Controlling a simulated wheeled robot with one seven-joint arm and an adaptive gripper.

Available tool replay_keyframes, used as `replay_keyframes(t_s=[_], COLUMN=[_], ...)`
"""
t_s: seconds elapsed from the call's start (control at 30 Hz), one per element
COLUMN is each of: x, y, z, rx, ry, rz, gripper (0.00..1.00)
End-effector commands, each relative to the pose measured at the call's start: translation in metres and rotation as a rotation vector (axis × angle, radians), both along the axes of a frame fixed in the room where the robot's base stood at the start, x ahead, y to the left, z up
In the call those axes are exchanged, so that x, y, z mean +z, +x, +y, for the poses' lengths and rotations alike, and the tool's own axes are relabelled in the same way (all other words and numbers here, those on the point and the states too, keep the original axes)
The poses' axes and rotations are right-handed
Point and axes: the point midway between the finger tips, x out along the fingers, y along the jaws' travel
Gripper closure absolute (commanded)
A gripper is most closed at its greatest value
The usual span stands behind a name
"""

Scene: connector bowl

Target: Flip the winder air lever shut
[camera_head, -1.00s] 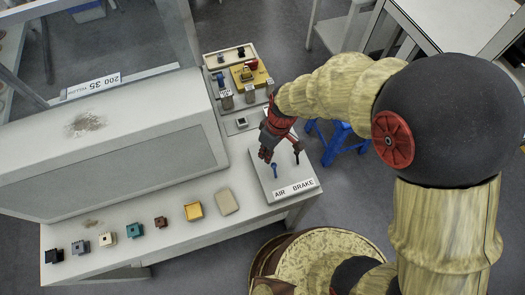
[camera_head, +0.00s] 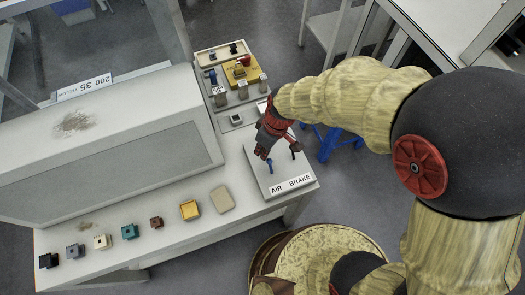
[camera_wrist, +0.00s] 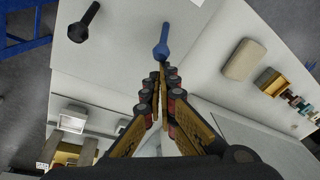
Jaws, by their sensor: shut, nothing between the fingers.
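The blue lever (camera_head: 269,165) stands up from a pale panel (camera_head: 262,186), behind the word AIR on the sign (camera_head: 291,185). A black lever (camera_head: 295,147) stands to its right, on the BRAKE side. My gripper (camera_head: 263,154) is shut and empty, pointing down just behind and left of the blue lever. In the wrist view the closed fingertips (camera_wrist: 160,72) sit close to the rounded end of the blue lever (camera_wrist: 162,44). I cannot tell whether they touch. The black lever (camera_wrist: 85,22) is clear of the fingers there.
Behind the panel are a small switch box (camera_head: 236,119) and a yellow block (camera_head: 243,73) among fixtures. A tan pad (camera_head: 221,200), a yellow box (camera_head: 189,210) and several small connectors lie along the bench front (camera_head: 170,243). A large grey housing (camera_head: 150,160) stands at left.

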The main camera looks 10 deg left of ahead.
Motion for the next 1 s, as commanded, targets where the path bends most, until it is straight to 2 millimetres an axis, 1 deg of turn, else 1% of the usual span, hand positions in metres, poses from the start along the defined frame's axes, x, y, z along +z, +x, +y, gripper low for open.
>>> replay_keyframes(t_s=[0.67, 0.8, 1.0], x=[0.005, 0.008, 0.011], y=[-0.005, -0.009, -0.016], z=[-0.003, -0.005, -0.01], rx=[0.0, -0.001, 0.001], ry=[0.068, 0.099, 0.099], rz=[-0.111, -0.162, -0.162], gripper=[1.0, 1.0, 1.0])
